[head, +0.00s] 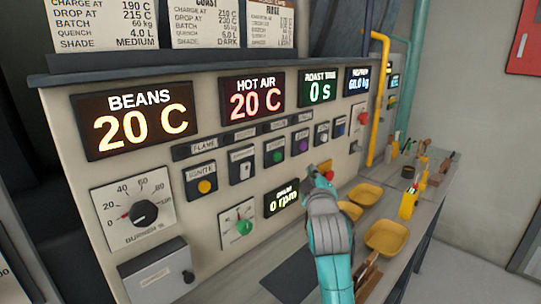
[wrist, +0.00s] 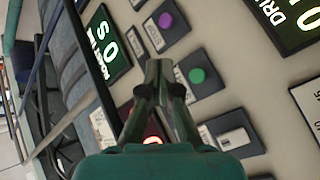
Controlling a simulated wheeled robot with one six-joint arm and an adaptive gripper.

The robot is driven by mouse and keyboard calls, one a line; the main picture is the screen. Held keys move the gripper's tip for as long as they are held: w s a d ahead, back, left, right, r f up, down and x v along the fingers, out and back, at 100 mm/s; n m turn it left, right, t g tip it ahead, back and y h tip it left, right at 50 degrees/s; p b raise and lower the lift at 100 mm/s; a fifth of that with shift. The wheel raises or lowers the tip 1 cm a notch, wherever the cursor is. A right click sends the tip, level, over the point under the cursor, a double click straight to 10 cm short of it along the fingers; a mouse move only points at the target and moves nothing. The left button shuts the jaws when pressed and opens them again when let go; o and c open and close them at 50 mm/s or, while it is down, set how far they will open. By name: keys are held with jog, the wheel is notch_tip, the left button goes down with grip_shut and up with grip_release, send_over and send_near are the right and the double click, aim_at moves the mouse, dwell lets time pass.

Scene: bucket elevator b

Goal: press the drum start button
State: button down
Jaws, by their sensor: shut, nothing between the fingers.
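A green round button (head: 277,157) sits on a dark plate in the button row of the panel; it also shows in the wrist view (wrist: 197,75). Its label is too small to read, so I cannot confirm that it is drum start. A purple button (head: 302,146) is beside it, also in the wrist view (wrist: 166,20). My gripper (head: 312,172) is shut and empty in front of the panel, below and right of the green button in the head view. In the wrist view its fingertips (wrist: 158,66) appear just left of the green button's plate. No contact is visible.
A drum display (head: 282,199) reads 0 rpm. A red button (head: 329,175) is close to my gripper's right. Yellow trays (head: 386,238) stand on the bench.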

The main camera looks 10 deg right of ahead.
aim_at(277, 157)
jog(key=shift+w+a, duration=0.15)
jog(key=w+a, duration=0.5)
jog(key=w, duration=0.2)
dwell(0.6)
jog(key=shift+a, duration=0.1)
dwell(1.3)
jog(key=shift+w+a, duration=0.15)
jog(key=shift+w, duration=0.15)
jog(key=shift+w+a, duration=0.3)
jog(key=shift+w, duration=0.05)
dwell(0.8)
jog(key=shift+s+d, duration=0.1)
jog(key=shift+s, duration=0.05)
dwell(0.3)
jog(key=shift+s+d, duration=0.4)
jog(key=shift+s, duration=0.2)
